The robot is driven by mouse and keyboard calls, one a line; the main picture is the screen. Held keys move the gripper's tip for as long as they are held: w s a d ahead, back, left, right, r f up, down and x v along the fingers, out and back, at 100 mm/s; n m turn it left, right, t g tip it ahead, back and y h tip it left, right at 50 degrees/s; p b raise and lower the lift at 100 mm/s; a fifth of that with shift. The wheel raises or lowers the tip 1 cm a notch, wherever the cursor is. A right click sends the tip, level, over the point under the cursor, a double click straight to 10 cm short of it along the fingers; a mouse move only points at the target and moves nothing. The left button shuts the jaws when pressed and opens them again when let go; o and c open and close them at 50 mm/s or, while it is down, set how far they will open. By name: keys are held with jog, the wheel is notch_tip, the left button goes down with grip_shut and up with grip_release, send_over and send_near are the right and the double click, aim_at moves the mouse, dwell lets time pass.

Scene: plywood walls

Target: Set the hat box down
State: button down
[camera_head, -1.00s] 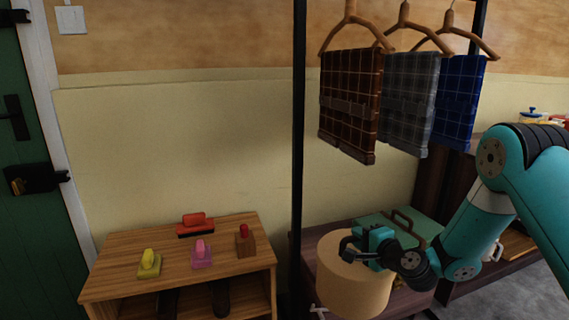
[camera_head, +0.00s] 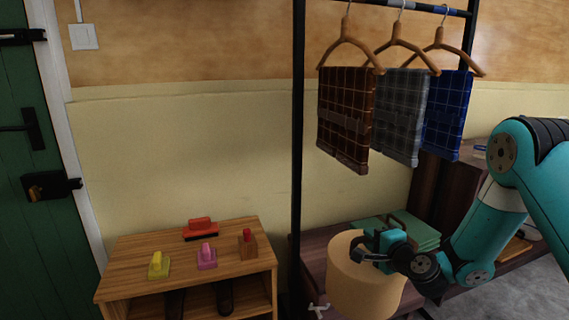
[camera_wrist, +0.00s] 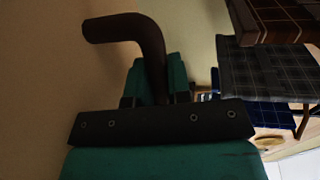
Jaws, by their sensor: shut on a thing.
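The hat box (camera_head: 352,285) is a tan, round box at the lower middle right of the head view. My gripper (camera_head: 374,248) is at the top of the box and shut on it. The box is upright in front of a dark wooden shelf (camera_head: 312,250) under the clothes rack. I cannot tell whether its bottom touches anything, since the lower edge is near the frame's end.
A green case (camera_head: 415,230) lies on the shelf behind the box. A black rack post (camera_head: 298,150) stands left of it. Folded plaid cloths (camera_head: 345,118) hang above. A small wooden table (camera_head: 180,262) at left bears several stamp-like objects. A green door (camera_head: 22,170) is far left.

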jog(key=s+d+r+m+h+p, duration=0.2)
jog(key=s+d+r+h+p, duration=0.15)
jog(key=r+p, duration=0.45)
jog(key=s+d+r+m+h+p, duration=0.2)
jog(key=d+r+p, duration=0.2)
jog(key=r+p, duration=0.45)
jog(key=s+a+f+b, duration=0.25)
jog(key=s+f, duration=0.35)
jog(key=f, duration=0.4)
jog(key=shift+t, duration=0.4)
jog(key=shift+s+d+r+p, duration=0.2)
jog(key=shift+s+d, duration=0.25)
jog(key=shift+s, duration=0.3)
jog(key=shift+s+d+r+p, duration=0.1)
jog(key=shift+s+d+r, duration=0.1)
jog(key=shift+s+d, duration=0.4)
jog(key=shift+s+d+r+p, duration=0.1)
jog(key=shift+s+d+r, duration=0.15)
jog(key=shift+s, duration=0.65)
